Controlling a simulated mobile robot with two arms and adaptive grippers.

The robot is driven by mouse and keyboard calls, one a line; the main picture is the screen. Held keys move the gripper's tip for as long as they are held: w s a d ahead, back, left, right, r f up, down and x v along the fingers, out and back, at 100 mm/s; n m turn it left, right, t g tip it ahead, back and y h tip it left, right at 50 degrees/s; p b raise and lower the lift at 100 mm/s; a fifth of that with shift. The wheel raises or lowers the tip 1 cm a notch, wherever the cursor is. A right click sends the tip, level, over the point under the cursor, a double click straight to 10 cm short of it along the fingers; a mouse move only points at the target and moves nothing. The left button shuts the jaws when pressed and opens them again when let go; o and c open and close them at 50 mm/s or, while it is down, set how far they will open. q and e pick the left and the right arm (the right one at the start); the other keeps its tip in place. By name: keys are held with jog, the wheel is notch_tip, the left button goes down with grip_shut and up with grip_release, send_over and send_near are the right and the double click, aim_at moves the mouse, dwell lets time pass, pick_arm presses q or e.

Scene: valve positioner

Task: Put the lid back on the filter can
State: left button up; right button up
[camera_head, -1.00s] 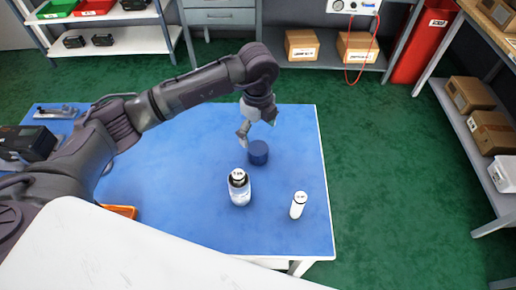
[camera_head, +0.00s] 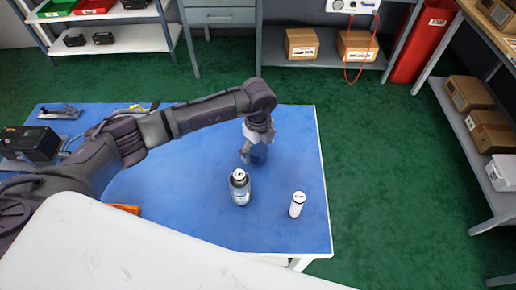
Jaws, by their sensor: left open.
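A slim white cylinder (camera_head: 298,205) stands to the right of the bottle. My right gripper is out of view.
The blue table (camera_head: 200,222) is clear around the bottle and slim cylinder. A black device (camera_head: 32,142) and a small grey tool (camera_head: 60,111) are at its left. An orange tray (camera_head: 126,209) shows partly at the front left. Shelves with boxes stand beyond the table.

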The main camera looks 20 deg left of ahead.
aim_at(259, 148)
pick_arm(q)
jog(key=shift+f, duration=0.15)
jog(key=c, duration=1.1)
jog(key=shift+r+b, duration=0.3)
jog(key=shift+r, duration=0.45)
notch_tip(259, 148, up, 3)
jog(key=shift+d+f+b, duration=0.1)
jog(key=shift+b, duration=0.35)
jog(key=s+d+r+b, duration=0.2)
jog(key=s+d+r, duration=0.5)
jog(key=s+d, duration=0.1)
jog(key=shift+d, duration=0.25)
